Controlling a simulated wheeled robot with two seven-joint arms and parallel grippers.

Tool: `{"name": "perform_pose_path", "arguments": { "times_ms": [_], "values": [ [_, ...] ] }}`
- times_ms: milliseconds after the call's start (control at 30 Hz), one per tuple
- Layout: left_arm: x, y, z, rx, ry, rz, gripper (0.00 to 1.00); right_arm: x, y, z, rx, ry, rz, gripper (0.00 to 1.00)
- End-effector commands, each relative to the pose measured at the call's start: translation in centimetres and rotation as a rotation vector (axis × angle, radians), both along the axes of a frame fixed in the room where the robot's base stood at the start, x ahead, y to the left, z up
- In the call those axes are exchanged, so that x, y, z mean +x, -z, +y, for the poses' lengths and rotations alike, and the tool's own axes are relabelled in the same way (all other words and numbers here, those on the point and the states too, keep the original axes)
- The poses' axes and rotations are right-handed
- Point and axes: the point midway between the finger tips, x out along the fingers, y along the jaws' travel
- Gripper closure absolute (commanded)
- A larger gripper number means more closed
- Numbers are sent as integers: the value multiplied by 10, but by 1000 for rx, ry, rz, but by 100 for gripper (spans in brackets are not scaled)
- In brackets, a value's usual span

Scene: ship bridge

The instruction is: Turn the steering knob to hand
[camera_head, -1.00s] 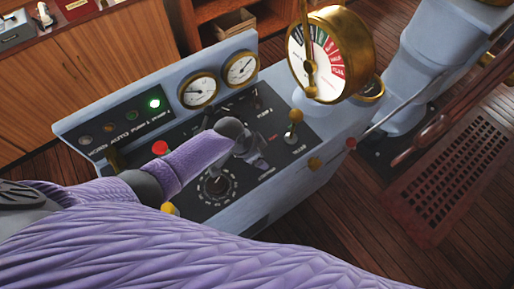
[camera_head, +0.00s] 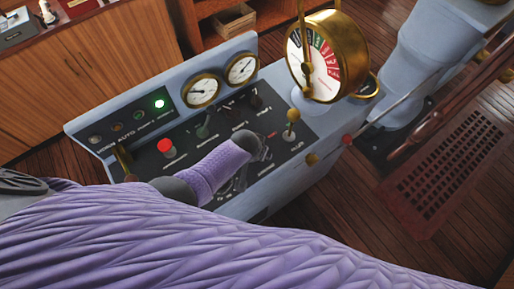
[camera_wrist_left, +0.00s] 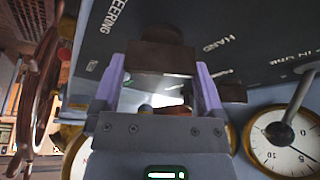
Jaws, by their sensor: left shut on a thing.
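The steering knob (camera_wrist_left: 163,55) is a dark brown block on the black panel in the left wrist view. The word HAND is printed to its right, and a partly cut-off label ending in "EERING" is at upper left. My left gripper (camera_wrist_left: 160,78) has its lilac fingers on both sides of the knob and is shut on it. In the head view my left gripper (camera_head: 261,150) is at the console's sloping panel, mostly hidden behind my lilac wrist, which also hides the knob. I cannot tell the knob's exact pointing direction. My right gripper is not in view.
The blue-grey console (camera_head: 90,131) carries a red button (camera_head: 166,146), two brass gauges and a lit green lamp (camera_head: 159,103). A brass telegraph (camera_head: 325,58) stands right of the panel. A yellow-topped lever (camera_head: 292,115) is close to my gripper. A red grating (camera_head: 445,175) lies at right.

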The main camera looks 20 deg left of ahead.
Motion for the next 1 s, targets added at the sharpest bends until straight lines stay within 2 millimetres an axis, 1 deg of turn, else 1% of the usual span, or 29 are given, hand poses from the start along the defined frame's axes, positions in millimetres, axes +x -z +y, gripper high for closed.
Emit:
{"name": "perform_pose_path", "arguments": {
  "times_ms": [533,567,600,833,933,1000],
  "values": [
    [1,0,0,-1,-25,-1,68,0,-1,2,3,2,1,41],
    [1,0,0,-1,-25,-1,5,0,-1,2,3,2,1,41],
    [1,0,0,-1,-25,-1,0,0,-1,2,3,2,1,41],
    [0,-2,0,0,-24,-1,0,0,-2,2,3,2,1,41],
    [-4,-14,0,-1,-23,-2,0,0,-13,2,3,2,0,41],
    [-9,-28,1,-1,-23,-2,0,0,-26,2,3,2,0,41]
  ]
}}
